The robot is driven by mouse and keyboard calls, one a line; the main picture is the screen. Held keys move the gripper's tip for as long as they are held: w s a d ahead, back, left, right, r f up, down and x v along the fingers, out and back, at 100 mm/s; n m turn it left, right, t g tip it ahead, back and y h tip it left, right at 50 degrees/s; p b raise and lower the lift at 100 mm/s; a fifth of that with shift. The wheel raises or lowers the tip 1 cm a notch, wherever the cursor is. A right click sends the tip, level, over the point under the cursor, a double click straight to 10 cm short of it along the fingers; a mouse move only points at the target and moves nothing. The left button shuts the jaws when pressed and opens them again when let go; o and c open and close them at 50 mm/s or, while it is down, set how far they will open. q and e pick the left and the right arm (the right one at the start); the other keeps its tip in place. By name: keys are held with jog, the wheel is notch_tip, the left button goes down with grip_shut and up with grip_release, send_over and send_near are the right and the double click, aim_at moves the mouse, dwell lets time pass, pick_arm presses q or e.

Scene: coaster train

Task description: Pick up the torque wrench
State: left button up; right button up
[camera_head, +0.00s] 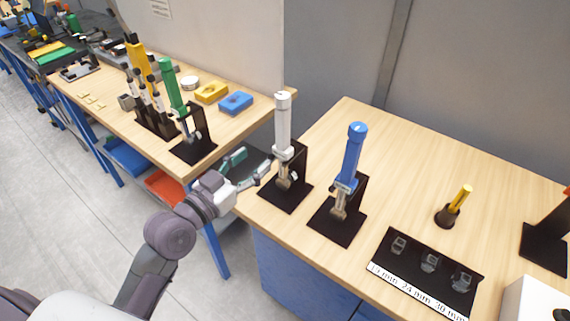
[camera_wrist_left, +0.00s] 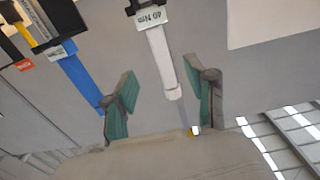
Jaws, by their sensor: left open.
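Several torque wrenches stand in black holders. The white wrench (camera_head: 282,122) is upright at the left end of the near bench, and the blue wrench (camera_head: 351,152) stands to its right. My left gripper (camera_head: 254,167) is open and empty, just left of the white wrench's lower part. In the left wrist view, the white wrench (camera_wrist_left: 162,58), labelled 40 Nm, appears between the spread teal fingers of the gripper (camera_wrist_left: 158,100); contact is not visible. The blue wrench (camera_wrist_left: 82,84) lies left there. A green wrench (camera_head: 171,86) stands on the far bench. My right gripper is out of view.
The near bench (camera_head: 420,145) also holds a small yellow-handled tool (camera_head: 460,196) and a black socket tray (camera_head: 388,273). The far bench (camera_head: 232,118) carries yellow and blue blocks. A gap separates the benches. A grey wall stands behind.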

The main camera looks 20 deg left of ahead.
aim_at(279, 136)
pick_arm(q)
jog(key=p+x, duration=0.1)
jog(key=x, duration=0.4)
jog(key=shift+w+d+r, duration=0.1)
jog(key=shift+d, duration=0.05)
jog(key=shift+w+d, duration=0.15)
jog(key=shift+w, duration=0.35)
jog(key=shift+w+d+r+p, duration=0.1)
jog(key=shift+w+p, duration=0.25)
jog(key=shift+p, duration=0.1)
jog(key=p+x, duration=0.1)
jog(key=x, duration=0.2)
jog(key=shift+w+d+r+p, duration=0.1)
jog(key=shift+w+r+p, duration=0.05)
jog(key=shift+w+p, duration=0.2)
jog(key=shift+w+d, duration=0.15)
jog(key=shift+w, duration=0.25)
jog(key=shift+s, duration=0.15)
jog(key=shift+c, duration=1.1)
grip_shut()
